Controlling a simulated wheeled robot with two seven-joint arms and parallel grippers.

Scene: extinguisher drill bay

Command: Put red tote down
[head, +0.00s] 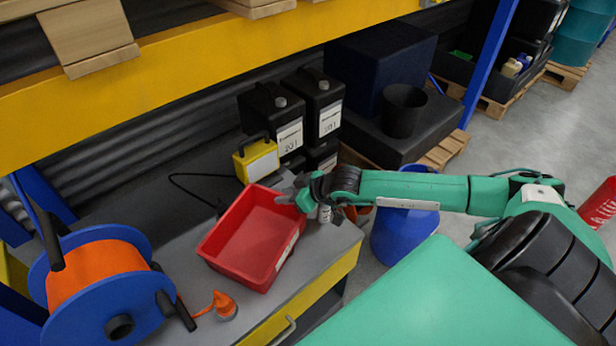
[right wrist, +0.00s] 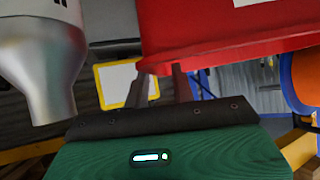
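The red tote (head: 248,242) is an open, empty bin with a pale label on its right wall. It is over the grey bench top (head: 190,250), slightly turned; I cannot tell whether its base touches the bench. My right gripper (head: 291,190) is at its upper right corner and appears closed on the rim. In the right wrist view, the tote's red wall (right wrist: 225,30) fills the upper right, and the two fingers (right wrist: 158,88) reach to its lower edge. The contact itself is partly hidden. My left gripper is not in view.
A yellow lamp (head: 257,160) and black canisters (head: 290,115) stand behind the tote. An orange hose reel (head: 95,270) and a small orange nozzle (head: 224,305) are left and in front. A blue drum (head: 405,230) stands right of the bench.

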